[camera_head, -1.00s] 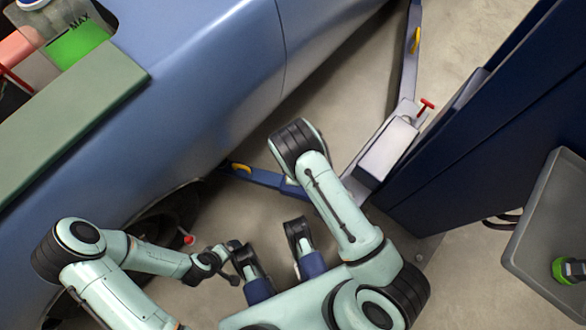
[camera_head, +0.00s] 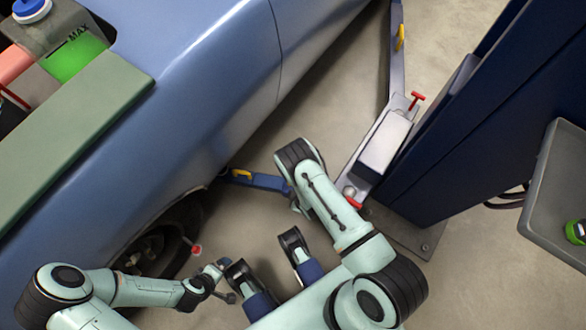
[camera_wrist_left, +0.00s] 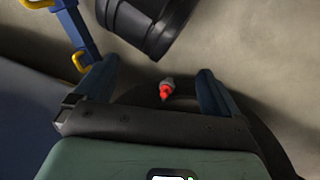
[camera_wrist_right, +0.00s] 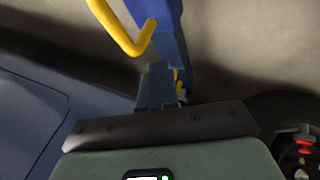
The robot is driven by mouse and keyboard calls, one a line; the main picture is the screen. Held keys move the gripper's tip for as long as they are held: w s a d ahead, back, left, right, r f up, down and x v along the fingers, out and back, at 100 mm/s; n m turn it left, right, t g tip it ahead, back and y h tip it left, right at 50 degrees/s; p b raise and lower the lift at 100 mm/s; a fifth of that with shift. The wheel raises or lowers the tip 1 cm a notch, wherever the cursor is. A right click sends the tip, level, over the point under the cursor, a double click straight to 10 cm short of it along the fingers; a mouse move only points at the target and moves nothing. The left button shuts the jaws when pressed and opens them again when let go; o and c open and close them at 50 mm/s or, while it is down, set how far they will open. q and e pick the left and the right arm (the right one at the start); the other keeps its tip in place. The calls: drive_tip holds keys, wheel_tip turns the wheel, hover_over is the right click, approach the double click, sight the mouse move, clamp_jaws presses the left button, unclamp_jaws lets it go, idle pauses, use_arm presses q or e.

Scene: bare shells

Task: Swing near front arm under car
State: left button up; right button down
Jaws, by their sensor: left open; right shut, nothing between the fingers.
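The near front lift arm (camera_head: 265,181) is a blue bar with a yellow handle (camera_head: 241,175). It reaches left from the post's foot, its outer end beside the blue car's (camera_head: 190,100) lower edge. Its middle is partly hidden by my right arm. In the right wrist view, my right gripper (camera_wrist_right: 158,75) is shut and empty, its fingertips close to the blue bar (camera_wrist_right: 172,40) below the yellow handle (camera_wrist_right: 125,30). I cannot tell if they touch. My left gripper (camera_wrist_left: 158,72) is open and empty over the floor, near the front wheel.
The navy lift post (camera_head: 440,150) stands at right. A second lift arm (camera_head: 397,65) runs up the picture from its foot. A red-tipped part (camera_head: 197,249) sticks out by the car's wheel (camera_head: 155,245). A grey tray (camera_head: 560,190) is at far right.

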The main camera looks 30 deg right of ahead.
use_arm(q)
drive_tip(key=shift+t+y, duration=0.3)
drive_tip(key=shift+t, duration=0.2)
drive_tip(key=w+a+f+b, duration=0.2)
drive_tip(key=w+f, duration=0.1)
drive_tip(key=shift+w, duration=0.25)
use_arm(e)
drive_tip(key=w+d+f, duration=0.3)
drive_tip(key=w, duration=0.1)
drive_tip(key=shift+w+f, duration=0.3)
drive_tip(key=shift+w, duration=0.1)
drive_tip(key=w+d+b, duration=0.1)
drive_tip(key=w+d+m+h, duration=0.1)
drive_tip(key=shift+w+d+m+b, duration=0.1)
drive_tip(key=shift+w+m+b, duration=0.2)
drive_tip(key=shift+w+b, duration=0.1)
use_arm(q)
drive_tip(key=shift+n+g, duration=0.3)
drive_tip(key=shift+g, duration=0.2)
drive_tip(key=s+f, duration=0.2)
drive_tip(key=s, duration=0.1)
drive_tip(key=shift+s+a+f, duration=0.1)
drive_tip(key=shift+a+f, duration=0.2)
drive_tip(key=shift+f, duration=0.1)
use_arm(e)
drive_tip(key=shift+r, duration=0.1)
